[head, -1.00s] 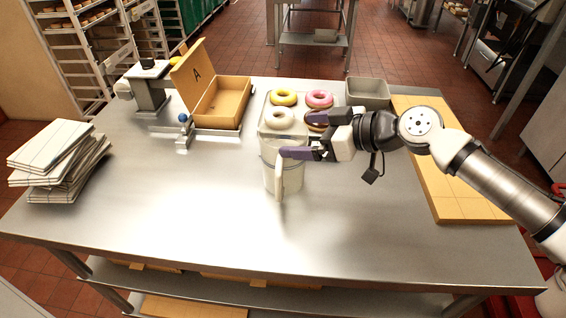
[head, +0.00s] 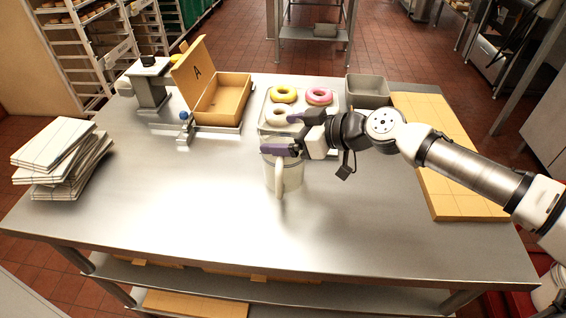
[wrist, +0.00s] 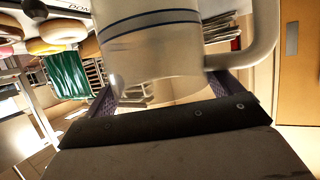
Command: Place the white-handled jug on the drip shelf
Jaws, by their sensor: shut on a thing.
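The white-handled jug (head: 291,180), pale with a dark band, stands upright at the middle of the steel table, its white handle (head: 280,178) facing the near side. My gripper (head: 287,134) reaches in from the right and is shut on the jug near its top, one purple finger on the near side. In the wrist view, the jug (wrist: 155,50) fills the space between both fingers, its handle (wrist: 262,40) at the right. I cannot tell whether its base touches the table. I cannot make out which surface is the drip shelf.
A tray of doughnuts (head: 264,124) lies just behind the jug. An open box (head: 222,105) marked A is back left, near a grey stand (head: 151,90). A grey bin (head: 367,92) and wooden board (head: 430,150) are right. Stacked cloths (head: 58,160) lie left; the table front is clear.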

